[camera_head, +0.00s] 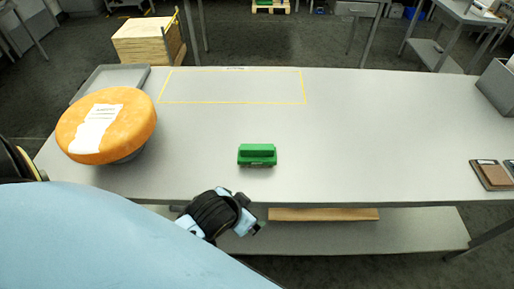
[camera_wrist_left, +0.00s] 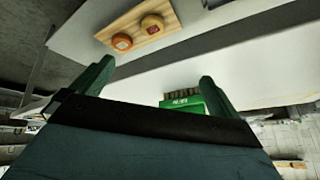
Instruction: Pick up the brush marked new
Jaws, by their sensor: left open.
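A green brush (camera_head: 257,155) lies near the front middle of the grey table (camera_head: 350,130). In the left wrist view the brush (camera_wrist_left: 190,106) shows bristles and small white lettering, too small to read surely. My left gripper (camera_head: 250,222) is in front of the table's front edge, apart from the brush. In the left wrist view my left gripper (camera_wrist_left: 157,70) has its two green fingers spread, with nothing held between them. The brush appears near the right finger, partly hidden behind the gripper body. My right gripper is not in view.
A large orange cheese wheel (camera_head: 106,126) with a white label stands at the table's left, by a grey tray (camera_head: 112,78). A yellow outline (camera_head: 231,102) marks an empty area. Brown items (camera_head: 492,175) lie far right. A wooden board (camera_wrist_left: 112,37) holds two small round cheeses.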

